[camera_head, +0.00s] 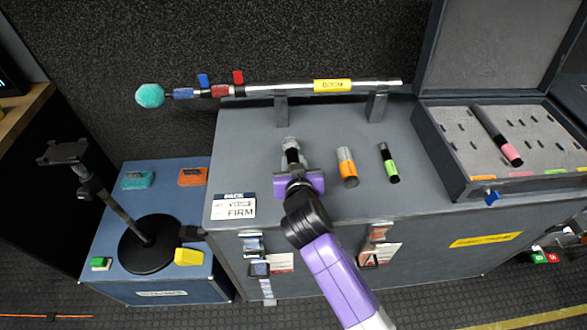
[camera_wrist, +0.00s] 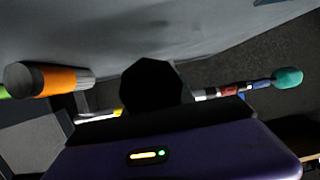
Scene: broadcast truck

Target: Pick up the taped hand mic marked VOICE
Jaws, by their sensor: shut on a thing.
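My gripper (camera_head: 297,181) is over the front left of the grey case top, shut on a hand mic (camera_head: 291,147). The mic has a pale grey head and a dark body. Its dark end (camera_wrist: 151,86) fills the middle of the wrist view. The jaws hide most of its body, and I can read no VOICE mark on it. I cannot tell whether it touches the case top. An orange-banded mic (camera_head: 347,167) and a green-banded mic (camera_head: 389,163) lie to its right. The orange-banded one also shows in the wrist view (camera_wrist: 52,80).
A boom pole (camera_head: 300,88) rests on two stands behind. An open foam-lined case (camera_head: 450,140) at right holds a pink-banded mic (camera_head: 497,136). A card (camera_head: 234,207) reading PACK, VOICE, FIRM is at the front left. A black stand (camera_head: 148,243) is on the blue case at left.

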